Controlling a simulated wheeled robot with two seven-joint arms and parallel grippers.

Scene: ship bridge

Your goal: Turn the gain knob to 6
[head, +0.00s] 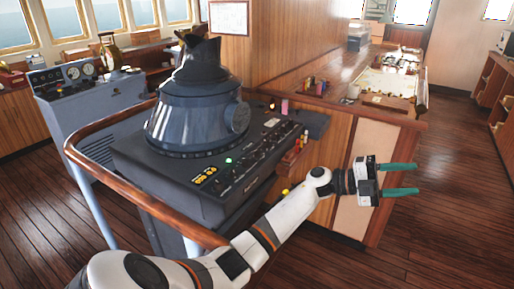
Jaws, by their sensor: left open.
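A dark radar console (150,165) with a cone-shaped hood (195,105) stands left of centre. Its sloped front panel (262,165) carries a row of small dark knobs, a lit green button and yellow lit digits. The knobs are too small to tell which is the gain knob or where it points. My left arm comes in from the bottom left and passes in front of the console. My left gripper (417,178) has green fingers, which are apart with nothing between them. It is to the right of the console, well away from the knobs, in front of the wooden cabinet end. My right gripper is not in view.
A curved wooden handrail (130,190) runs around the console's left and front. A wooden chart table (395,85) with papers stands behind on the right. A grey instrument stand (85,100) is at the left. The wooden floor at the right (460,200) is clear.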

